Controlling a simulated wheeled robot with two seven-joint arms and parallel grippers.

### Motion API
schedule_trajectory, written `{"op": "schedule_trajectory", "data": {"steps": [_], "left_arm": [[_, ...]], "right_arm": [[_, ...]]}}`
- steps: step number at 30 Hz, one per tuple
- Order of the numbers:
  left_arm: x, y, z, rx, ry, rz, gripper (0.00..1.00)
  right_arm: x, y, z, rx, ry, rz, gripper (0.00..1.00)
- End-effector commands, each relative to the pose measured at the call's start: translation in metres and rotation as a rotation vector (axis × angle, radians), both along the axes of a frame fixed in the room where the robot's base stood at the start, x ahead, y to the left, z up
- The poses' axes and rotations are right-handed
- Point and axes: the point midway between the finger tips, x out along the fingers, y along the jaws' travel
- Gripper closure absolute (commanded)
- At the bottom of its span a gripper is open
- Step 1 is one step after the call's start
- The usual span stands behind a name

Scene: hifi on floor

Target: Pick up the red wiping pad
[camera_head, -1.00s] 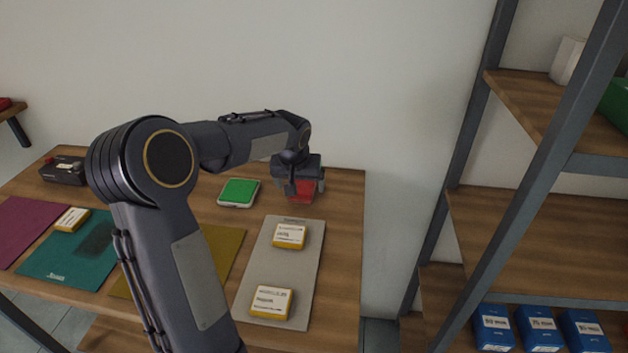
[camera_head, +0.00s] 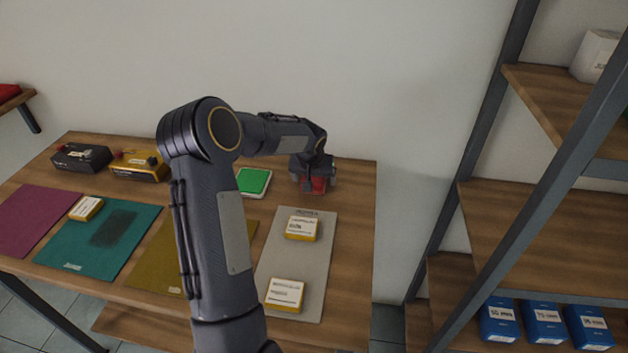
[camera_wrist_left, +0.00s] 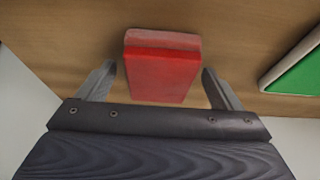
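The red wiping pad (camera_wrist_left: 162,72) lies on the wooden table, between the two fingers of my left gripper (camera_wrist_left: 160,84) in the left wrist view. A gap shows on each side of the pad, so the fingers are open around it and not pressed on it. In the head view the pad (camera_head: 319,184) is partly hidden behind my left gripper (camera_head: 314,187) at the table's back right. My right gripper is not in view.
A green pad (camera_head: 254,181) in a pale tray lies left of the gripper. A grey mat (camera_head: 292,257) with two yellow-white boxes lies in front. A black box (camera_head: 82,157) and a yellow box (camera_head: 140,166) stand back left. A shelf rack (camera_head: 530,235) stands at right.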

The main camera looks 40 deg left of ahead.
Motion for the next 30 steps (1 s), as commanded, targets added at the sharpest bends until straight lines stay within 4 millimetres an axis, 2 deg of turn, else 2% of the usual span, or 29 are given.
{"op": "schedule_trajectory", "data": {"steps": [1,11,22,28,30], "left_arm": [[0.0,0.0,0.0,0.0,0.0,0.0,0.19],[0.0,0.0,0.0,0.0,0.001,0.0,0.61],[0.0,0.0,0.006,0.0,-0.001,0.001,0.62],[0.001,0.0,0.031,0.002,-0.005,0.001,0.62],[-0.002,-0.008,0.04,0.003,-0.004,-0.003,0.62]], "right_arm": [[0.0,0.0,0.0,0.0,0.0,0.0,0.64],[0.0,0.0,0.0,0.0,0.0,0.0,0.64],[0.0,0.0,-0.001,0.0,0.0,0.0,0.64],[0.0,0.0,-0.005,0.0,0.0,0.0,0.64],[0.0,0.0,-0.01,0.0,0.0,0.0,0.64]]}}
